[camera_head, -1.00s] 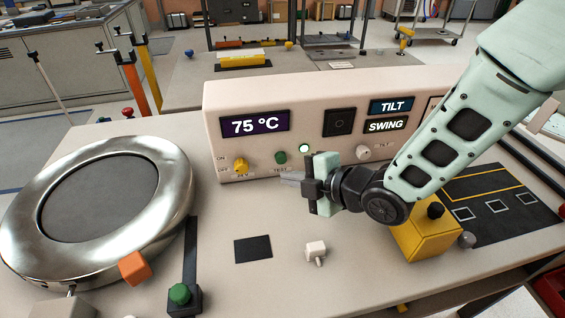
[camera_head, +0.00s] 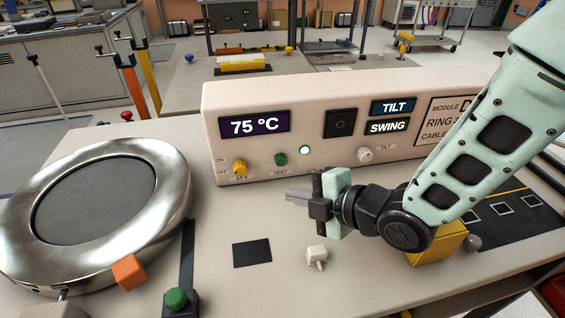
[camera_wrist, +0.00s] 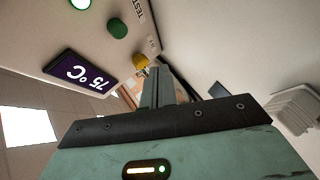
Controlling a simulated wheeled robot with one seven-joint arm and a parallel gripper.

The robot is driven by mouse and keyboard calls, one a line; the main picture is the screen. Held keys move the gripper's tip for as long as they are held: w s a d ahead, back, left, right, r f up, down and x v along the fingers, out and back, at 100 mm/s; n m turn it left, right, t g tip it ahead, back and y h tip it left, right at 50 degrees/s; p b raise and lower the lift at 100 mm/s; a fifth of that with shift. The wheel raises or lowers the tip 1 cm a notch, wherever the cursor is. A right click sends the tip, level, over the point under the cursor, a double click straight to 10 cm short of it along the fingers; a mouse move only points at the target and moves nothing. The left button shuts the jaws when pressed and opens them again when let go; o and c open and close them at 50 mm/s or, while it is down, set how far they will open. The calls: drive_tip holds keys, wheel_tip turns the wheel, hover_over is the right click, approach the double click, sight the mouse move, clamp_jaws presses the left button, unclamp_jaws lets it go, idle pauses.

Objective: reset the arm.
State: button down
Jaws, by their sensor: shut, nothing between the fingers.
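My gripper (camera_head: 298,195) is shut and empty, held above the bench in front of the control panel (camera_head: 310,110). Its fingers point left in the head view. In the wrist view the closed fingers (camera_wrist: 157,88) point toward the panel's yellow knob (camera_wrist: 140,61). My arm reaches in from the right. The panel display reads 75 °C, and the labels TILT and SWING are lit. A round light on the panel (camera_head: 304,150) glows green-white. The yellow knob also shows in the head view (camera_head: 239,167), beside the green TEST button (camera_head: 280,160).
A large metal ring (camera_head: 165,200) lies at left with an orange block (camera_head: 130,271) at its edge. A green-topped post (camera_head: 176,300) stands at the front. A small white switch (camera_head: 316,255) and a dark square (camera_head: 252,253) are on the bench. A yellow block (camera_head: 436,246) is partly behind my arm.

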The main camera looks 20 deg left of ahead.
drive_tip(key=shift+w+d+r+m, duration=0.15)
drive_tip(key=shift+d+r+m, duration=0.1)
drive_tip(key=shift+r+m, duration=0.1)
drive_tip(key=s+d+r+m+g+h+p, duration=0.1)
drive_tip(key=s+d+r+m+h, duration=0.3)
drive_tip(key=d, duration=0.4)
drive_tip(key=s+d+r+m+g+h+p, duration=0.1)
drive_tip(key=s+d+r+m+h+p, duration=0.2)
drive_tip(key=s+d+r+m, duration=0.2)
drive_tip(key=s+d+r+m+g+h+p, duration=0.2)
drive_tip(key=s+d+m, duration=0.4)
drive_tip(key=d+m, duration=0.5)
wheel_tip(320, 180, up, 3)
drive_tip(key=d+h+p, duration=0.1)
drive_tip(key=h, duration=0.1)
drive_tip(key=shift+s+h, duration=0.15)
drive_tip(key=shift+h, duration=0.15)
drive_tip(key=shift+a+f, duration=0.1)
